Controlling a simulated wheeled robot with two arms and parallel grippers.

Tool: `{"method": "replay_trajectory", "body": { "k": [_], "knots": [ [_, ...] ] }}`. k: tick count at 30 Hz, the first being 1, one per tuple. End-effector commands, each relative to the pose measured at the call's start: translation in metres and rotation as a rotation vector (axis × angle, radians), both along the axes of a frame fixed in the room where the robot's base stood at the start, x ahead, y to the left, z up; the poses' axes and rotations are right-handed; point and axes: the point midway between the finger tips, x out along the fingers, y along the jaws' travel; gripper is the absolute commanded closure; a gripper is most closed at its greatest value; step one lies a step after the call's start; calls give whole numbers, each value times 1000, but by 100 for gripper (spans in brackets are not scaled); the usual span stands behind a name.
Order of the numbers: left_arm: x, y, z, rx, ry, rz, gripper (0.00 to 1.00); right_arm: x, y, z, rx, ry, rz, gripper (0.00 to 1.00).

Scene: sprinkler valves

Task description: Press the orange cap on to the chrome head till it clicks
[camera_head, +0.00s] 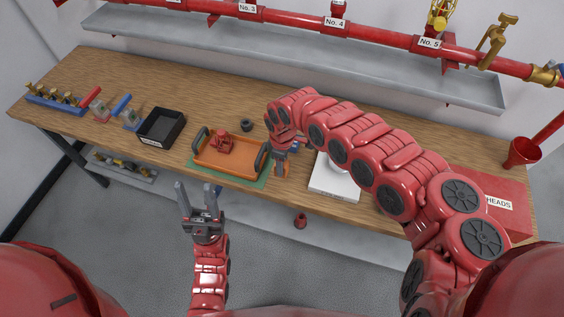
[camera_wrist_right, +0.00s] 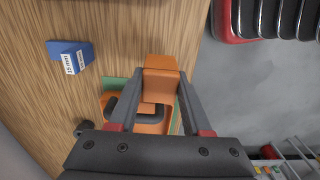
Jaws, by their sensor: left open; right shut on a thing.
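An orange piece (camera_wrist_right: 162,80), apparently the orange cap, is between the fingertips of my right gripper (camera_wrist_right: 158,100) in the right wrist view. In the head view my right gripper (camera_head: 281,160) is just right of the orange tray (camera_head: 225,166), and the orange piece (camera_head: 283,170) shows below it. My left gripper (camera_head: 199,188) is open and empty, in front of the table's front edge. I cannot make out the chrome head in either view; my right arm hides part of the table.
The tray has dark handles, holds a red part (camera_head: 221,143) and stands on a green mat (camera_head: 256,183). A white plate (camera_head: 325,185) lies right of it, partly behind my right arm. A black box (camera_head: 162,127), a dark ring (camera_head: 246,125) and a blue block (camera_wrist_right: 70,57) are nearby.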

Motion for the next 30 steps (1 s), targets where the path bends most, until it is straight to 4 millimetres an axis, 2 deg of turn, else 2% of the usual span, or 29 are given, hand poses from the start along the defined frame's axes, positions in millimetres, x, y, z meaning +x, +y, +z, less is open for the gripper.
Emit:
{"method": "replay_trajectory", "body": {
  "k": [1,15,27,28,30],
  "knots": [
    [0,0,-7,0,0,0,50,0,0,-8,-1,1,1,100],
    [0,0,-36,0,0,0,50,-1,0,-46,-1,1,1,100],
    [0,0,-38,0,0,0,50,0,0,-50,0,0,1,100],
    [0,0,-38,0,0,0,50,0,0,-50,0,0,1,50],
    [0,0,-38,0,0,0,50,0,0,-50,0,0,1,37]
  ]
}}
